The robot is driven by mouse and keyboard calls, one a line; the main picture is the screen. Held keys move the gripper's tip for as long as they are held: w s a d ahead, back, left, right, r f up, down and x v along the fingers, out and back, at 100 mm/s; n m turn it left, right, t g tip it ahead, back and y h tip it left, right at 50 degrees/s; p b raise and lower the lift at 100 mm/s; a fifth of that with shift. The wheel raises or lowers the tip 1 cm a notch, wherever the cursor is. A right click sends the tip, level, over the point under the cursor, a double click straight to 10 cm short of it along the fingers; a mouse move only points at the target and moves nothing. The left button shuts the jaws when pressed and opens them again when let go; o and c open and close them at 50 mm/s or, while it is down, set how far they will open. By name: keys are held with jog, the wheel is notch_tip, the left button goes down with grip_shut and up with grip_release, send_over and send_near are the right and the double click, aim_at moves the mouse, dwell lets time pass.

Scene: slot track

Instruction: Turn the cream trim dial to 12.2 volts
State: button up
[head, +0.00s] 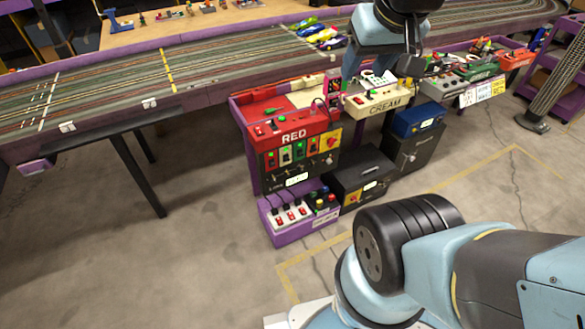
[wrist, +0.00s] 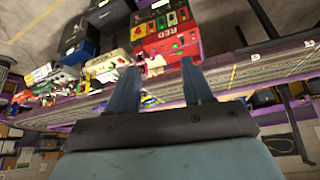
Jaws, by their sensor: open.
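The cream control box (head: 372,112), lettered CREAM, sits at the near edge of the track table, right of the red box. Small controls show on its top, but I cannot tell which is the trim dial or read its setting. The cream box also shows upside down in the wrist view (wrist: 107,64). My gripper (head: 378,72) is above and behind the cream box in the head view, partly covering the area beyond it. In the wrist view my gripper (wrist: 158,64) has its two blue fingers spread apart with nothing between them.
The red box (head: 292,128) stands left of the cream box. A dark cabinet (head: 362,176), a blue box (head: 418,120) and a purple switch tray (head: 285,231) sit below. Slot cars (head: 318,33) are on the track behind.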

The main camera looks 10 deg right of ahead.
aim_at(289, 176)
jog(key=shift+w, duration=0.1)
jog(key=shift+c, duration=0.5)
jog(key=w+a+f+y, duration=0.1)
jog(key=w+a+f, duration=0.4)
jog(key=w+f, duration=0.55)
jog(key=w+a+f+y, duration=0.1)
jog(key=w+a+f, duration=0.6)
jog(key=w, duration=0.7)
jog(key=w+a+f+t+h, duration=0.1)
jog(key=w+f+h, duration=0.1)
jog(key=f, duration=1.4)
jog(key=w+a+f+t+h, duration=0.1)
jog(key=w+f+h, duration=0.2)
jog(key=f, duration=1.4)
jog(key=s+d+f+n+t+y, duration=0.1)
jog(key=s+d+f+n+t, duration=0.25)
jog(key=f, duration=0.35)
jog(key=s+d+f+n+t, duration=0.3)
jog(key=d+f+n+t, duration=0.15)
jog(key=f, duration=0.35)
jog(key=shift+n+g, duration=0.3)
jog(key=shift+g, duration=0.1)
jog(key=x, duration=1.4)
jog(key=shift+w+a+r, duration=0.1)
jog(key=shift+a+r, duration=0.15)
jog(key=shift+a, duration=0.15)
jog(key=shift+c, duration=0.3)
